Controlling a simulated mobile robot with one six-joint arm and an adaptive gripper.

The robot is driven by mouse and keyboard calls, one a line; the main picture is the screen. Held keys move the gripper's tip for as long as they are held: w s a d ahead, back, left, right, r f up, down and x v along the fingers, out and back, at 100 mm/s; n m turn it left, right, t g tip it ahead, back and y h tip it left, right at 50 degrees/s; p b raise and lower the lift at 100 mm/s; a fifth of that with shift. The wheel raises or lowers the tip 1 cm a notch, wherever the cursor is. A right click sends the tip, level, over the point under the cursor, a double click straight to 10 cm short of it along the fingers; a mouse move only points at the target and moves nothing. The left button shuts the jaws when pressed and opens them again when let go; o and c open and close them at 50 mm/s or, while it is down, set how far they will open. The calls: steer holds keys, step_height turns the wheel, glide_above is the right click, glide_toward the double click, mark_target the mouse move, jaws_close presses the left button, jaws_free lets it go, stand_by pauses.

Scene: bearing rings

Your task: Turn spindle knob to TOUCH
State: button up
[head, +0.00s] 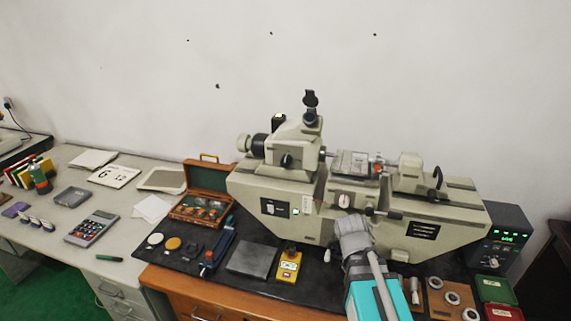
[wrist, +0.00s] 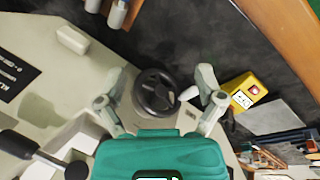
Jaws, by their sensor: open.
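A black round handwheel-like knob (wrist: 157,92) with a pale crank handle (wrist: 189,93) sits on the front of the beige measuring machine (head: 262,190). I take it for the spindle knob; no TOUCH mark is readable. My gripper (wrist: 160,82) is open, its two fingers on either side of the knob, with gaps showing. I cannot tell how deep the fingertips reach. In the head view my grey and teal arm stands before the machine's front and hides the knob.
A yellow box (head: 289,266) with a red button and a grey plate (head: 252,259) lie left of my arm. A wooden case (head: 204,195) stands farther left. Rings on a wooden board (head: 436,304) and a display box (head: 503,240) with green digits are at right.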

steer(key=w+a+r+n+t+h, duration=0.3)
steer(key=w+a+r+n+t, duration=0.1)
steer(key=w+n, duration=0.4)
steer(key=n+t+y, duration=0.2)
steer(key=n+t, duration=1)
steer(key=n, duration=1.1)
glide_toward(284, 164)
steer(key=d+v, duration=0.1)
steer(key=v, duration=0.2)
steer(key=shift+w+a+r, duration=0.1)
steer(key=shift+a+r, duration=0.15)
steer(key=shift+a, duration=0.3)
steer(key=shift+g, duration=0.3)
steer(key=x, duration=1.3)
steer(key=shift+w+d+r, duration=0.1)
steer(key=shift+w+d, duration=0.1)
steer(key=shift+w, duration=0.15)
steer(key=c, duration=1.1)
steer(key=shift+m, duration=0.3)
steer(key=shift+c, duration=0.2)
